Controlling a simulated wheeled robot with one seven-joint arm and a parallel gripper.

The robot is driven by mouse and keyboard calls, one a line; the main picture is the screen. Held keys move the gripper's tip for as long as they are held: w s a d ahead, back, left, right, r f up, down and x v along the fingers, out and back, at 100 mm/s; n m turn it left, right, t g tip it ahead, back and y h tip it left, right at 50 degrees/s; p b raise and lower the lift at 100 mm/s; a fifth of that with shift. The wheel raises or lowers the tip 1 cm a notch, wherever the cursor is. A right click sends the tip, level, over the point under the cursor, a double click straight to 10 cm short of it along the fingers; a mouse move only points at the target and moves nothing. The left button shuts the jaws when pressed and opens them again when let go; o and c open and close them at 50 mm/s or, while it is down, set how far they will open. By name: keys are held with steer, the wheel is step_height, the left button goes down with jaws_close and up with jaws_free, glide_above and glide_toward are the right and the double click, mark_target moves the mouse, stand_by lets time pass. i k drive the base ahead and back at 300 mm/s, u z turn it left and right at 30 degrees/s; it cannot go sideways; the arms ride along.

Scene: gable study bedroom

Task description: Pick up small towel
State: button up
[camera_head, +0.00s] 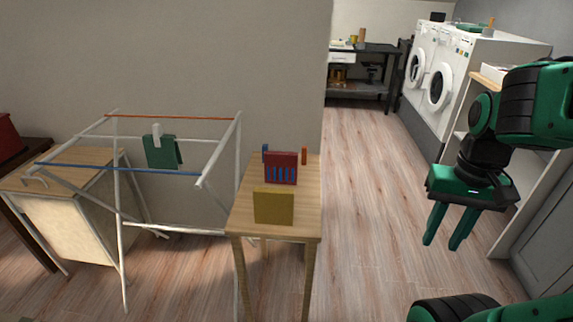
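A small green cloth (161,153), which looks like the small towel, hangs on the drying rack (205,181) at the left. A white piece (157,132) sits against its top; I cannot tell whether it is a clip or another cloth. My gripper (442,244) is at the right, pointing down over the floor, far from the rack and the table. Its two green fingers are apart, with nothing between them.
A narrow wooden table (272,232) stands beside the rack, bearing a mustard block-like item (274,206) and a red and blue item (281,168). A wooden cabinet (70,222) stands behind the rack. Washers (438,88) stand at the back right. The middle floor (365,200) is clear.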

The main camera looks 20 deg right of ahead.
mark_target(281, 167)
steer(key=i, duration=0.9)
steer(key=u, duration=0.1)
